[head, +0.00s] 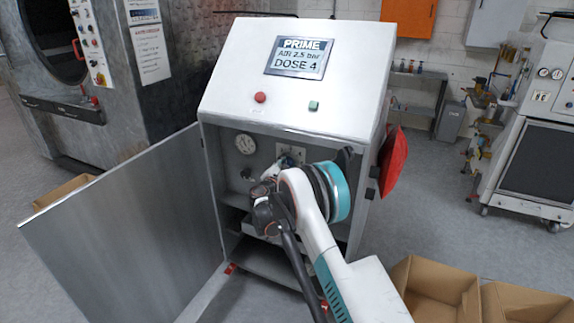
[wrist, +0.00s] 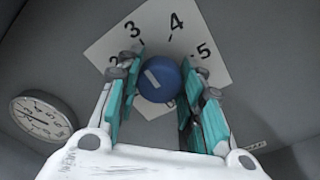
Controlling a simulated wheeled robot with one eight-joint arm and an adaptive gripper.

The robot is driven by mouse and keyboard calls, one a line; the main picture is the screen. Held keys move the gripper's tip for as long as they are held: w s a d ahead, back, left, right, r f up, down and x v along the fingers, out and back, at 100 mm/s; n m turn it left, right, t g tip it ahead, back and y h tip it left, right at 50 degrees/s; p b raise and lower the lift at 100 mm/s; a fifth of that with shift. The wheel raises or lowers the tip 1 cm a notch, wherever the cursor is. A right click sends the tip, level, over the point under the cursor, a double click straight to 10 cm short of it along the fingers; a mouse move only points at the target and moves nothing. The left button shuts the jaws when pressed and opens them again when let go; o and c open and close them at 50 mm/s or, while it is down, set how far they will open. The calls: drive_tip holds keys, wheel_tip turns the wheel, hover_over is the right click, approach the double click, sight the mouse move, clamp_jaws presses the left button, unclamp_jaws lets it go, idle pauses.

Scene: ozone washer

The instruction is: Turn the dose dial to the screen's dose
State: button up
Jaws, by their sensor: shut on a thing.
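The screen (head: 300,58) on the sloped white cabinet top reads PRIME, AIR 2.5 bar, DOSE 4. The blue dose dial (wrist: 163,88) sits on a tilted white number plate (wrist: 150,45) showing 2, 3, 4 and 5. Its pale pointer mark slants up and left, roughly toward the 3, not the 4. My gripper (wrist: 160,76) is shut on the dial, one teal-padded finger on each side. In the head view, my gripper (head: 272,182) reaches into the open cabinet, and my arm hides the dial.
A round gauge (wrist: 42,118) is left of the dial; it also shows in the head view (head: 245,144). The cabinet door (head: 125,225) stands open at left. Red (head: 260,97) and green (head: 313,105) buttons are below the screen. Cardboard boxes (head: 435,290) lie at lower right.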

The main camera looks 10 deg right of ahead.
drive_tip(key=shift+m, duration=0.3)
drive_tip(key=m, duration=0.4)
drive_tip(key=shift+m, duration=0.3)
drive_tip(key=m, duration=0.4)
drive_tip(key=shift+f, duration=0.1)
drive_tip(key=shift+m, duration=0.3)
drive_tip(key=o, duration=1.1)
drive_tip(key=shift+s, duration=0.1)
drive_tip(key=v, duration=1.1)
drive_tip(key=shift+s+a+f, duration=0.25)
drive_tip(key=shift+a, duration=0.1)
